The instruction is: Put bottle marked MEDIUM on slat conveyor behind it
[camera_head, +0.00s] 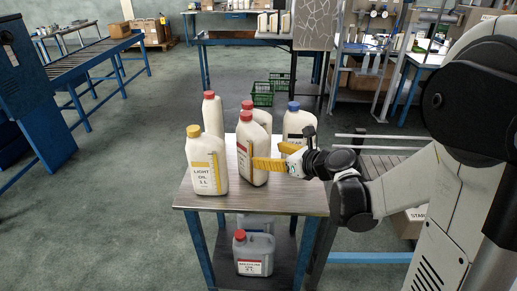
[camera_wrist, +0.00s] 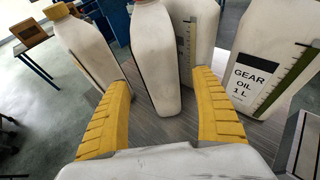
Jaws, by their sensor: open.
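A white bottle with a red cap (camera_head: 248,150) stands upright at the front middle of the small table (camera_head: 275,200). Its label is mostly hidden by my gripper, so I cannot read MEDIUM on it. My gripper (camera_head: 266,158) is open at its right side, the near yellow finger crossing its front. In the wrist view a white bottle (camera_wrist: 155,55) stands between and just beyond the open fingers (camera_wrist: 160,82); I see no clear contact. A slatted conveyor (camera_head: 377,165) with metal rails lies right of the table, partly hidden by my arm.
A yellow-capped LIGHT OIL bottle (camera_head: 206,163) stands close left. A blue-capped bottle (camera_head: 298,123) stands right behind; GEAR OIL (camera_wrist: 250,80) shows right in the wrist view. Another red-capped bottle (camera_head: 213,115) stands at the back. A grey canister (camera_head: 253,253) sits on the lower shelf.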

